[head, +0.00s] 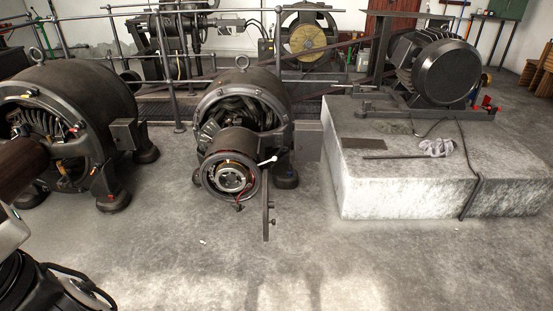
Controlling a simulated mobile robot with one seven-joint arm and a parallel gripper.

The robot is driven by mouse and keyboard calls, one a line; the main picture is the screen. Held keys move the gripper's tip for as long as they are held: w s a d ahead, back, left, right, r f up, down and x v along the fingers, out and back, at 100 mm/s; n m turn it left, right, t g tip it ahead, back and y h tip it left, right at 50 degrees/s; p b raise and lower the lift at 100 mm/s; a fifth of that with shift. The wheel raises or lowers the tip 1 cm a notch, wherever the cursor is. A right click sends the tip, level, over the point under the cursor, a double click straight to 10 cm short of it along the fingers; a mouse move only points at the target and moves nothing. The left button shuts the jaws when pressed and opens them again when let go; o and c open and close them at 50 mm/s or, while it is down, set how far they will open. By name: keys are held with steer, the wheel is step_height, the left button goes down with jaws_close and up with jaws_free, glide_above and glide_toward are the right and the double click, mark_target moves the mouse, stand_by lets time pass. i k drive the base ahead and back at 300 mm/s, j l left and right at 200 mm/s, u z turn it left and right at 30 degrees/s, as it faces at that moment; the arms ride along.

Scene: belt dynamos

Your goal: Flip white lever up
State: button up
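The white lever (268,160) is a short thin white rod with a small rounded end. It sticks out to the right and slightly upward from the round front housing (232,177) of the middle dynamo (243,101). The end of my arm shows at the lower left as a dark part (40,285) with a black loop, below a pale link. It is well to the left of and nearer than the lever, not touching it. Fingertips cannot be made out there, and nothing held is visible.
A second dynamo (76,92) stands at the left. A pale stone plinth (400,188) with a dark motor (446,72), a rod and a rag stands at the right. A narrow upright bar (266,215) hangs beside the lever. The floor in front (230,265) is clear.

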mark_target(274, 158)
steer(key=i+j, duration=0.1)
steer(key=i, duration=0.6)
steer(key=i+j, duration=0.1)
steer(key=i, duration=0.6)
steer(key=i+j, duration=0.1)
steer(key=i, duration=0.6)
